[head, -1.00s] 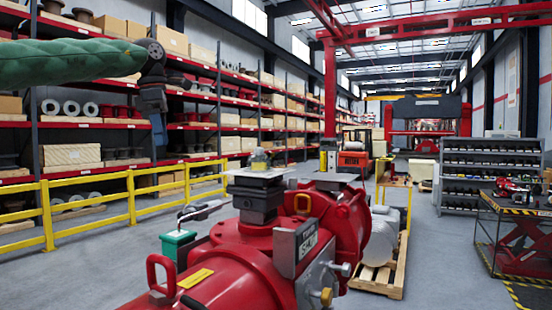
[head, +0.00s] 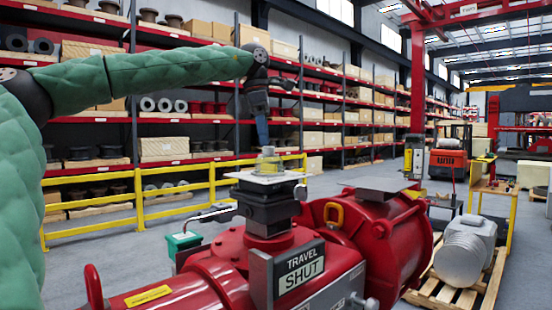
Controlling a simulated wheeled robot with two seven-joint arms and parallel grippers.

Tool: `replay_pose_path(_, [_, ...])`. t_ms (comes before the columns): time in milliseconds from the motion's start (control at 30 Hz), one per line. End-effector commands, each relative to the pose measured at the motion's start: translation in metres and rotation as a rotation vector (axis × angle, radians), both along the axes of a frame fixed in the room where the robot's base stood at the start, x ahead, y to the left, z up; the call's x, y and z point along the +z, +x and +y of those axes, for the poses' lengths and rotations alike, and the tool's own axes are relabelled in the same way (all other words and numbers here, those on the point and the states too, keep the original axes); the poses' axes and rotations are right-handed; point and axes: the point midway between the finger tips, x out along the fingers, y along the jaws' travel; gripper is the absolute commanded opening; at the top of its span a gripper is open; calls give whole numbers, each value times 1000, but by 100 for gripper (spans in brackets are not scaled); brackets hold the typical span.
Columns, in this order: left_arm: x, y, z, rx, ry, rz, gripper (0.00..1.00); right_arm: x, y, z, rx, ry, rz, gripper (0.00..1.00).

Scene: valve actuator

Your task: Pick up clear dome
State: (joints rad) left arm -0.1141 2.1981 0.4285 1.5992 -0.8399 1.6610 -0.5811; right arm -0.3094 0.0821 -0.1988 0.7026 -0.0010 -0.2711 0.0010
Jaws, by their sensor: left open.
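The clear dome (head: 268,160) is a small see-through cover with a yellowish inside. It sits upright on a pale plate (head: 290,178) on top of the dark block of the red valve actuator (head: 262,250). My left gripper (head: 262,142) points straight down just above the dome, with its blue fingers seen nearly edge-on. Its jaws are open, and I see nothing held in them. In this view the fingertips come close to the dome's top; I cannot tell the exact gap. My right gripper is not in view.
A sign (head: 300,268) on the actuator reads "TRAVEL SHUT". A green box (head: 183,243) with a lever stands left of the actuator. A yellow railing (head: 140,197) and stocked shelves are behind. A grey motor (head: 466,248) lies on a pallet at the right.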

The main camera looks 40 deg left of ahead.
Motion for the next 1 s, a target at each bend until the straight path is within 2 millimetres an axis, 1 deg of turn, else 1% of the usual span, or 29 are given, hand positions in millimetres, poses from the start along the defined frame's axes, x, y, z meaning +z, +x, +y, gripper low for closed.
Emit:
replay_pose_path(33, [-3, 0, 0, -1, -1, 1, 92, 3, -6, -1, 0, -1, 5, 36])
replay_pose_path(167, [-12, 1, -1, -1, -1, 1, 92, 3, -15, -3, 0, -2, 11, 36])
replay_pose_path(267, [-16, 3, -1, 0, -2, 2, 92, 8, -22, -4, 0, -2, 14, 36])
replay_pose_path(367, [-24, 4, -2, -2, -2, 3, 92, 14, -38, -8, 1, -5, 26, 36])
replay_pose_path(500, [-37, 7, -2, -3, -2, 3, 92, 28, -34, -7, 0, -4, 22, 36])
replay_pose_path(700, [-58, 9, -4, 0, -1, 2, 92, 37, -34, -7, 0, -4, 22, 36])
replay_pose_path(833, [-63, 10, -5, 0, -1, 0, 92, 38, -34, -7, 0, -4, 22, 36])
replay_pose_path(1000, [-63, 10, -5, 0, -1, 0, 92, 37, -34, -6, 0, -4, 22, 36])
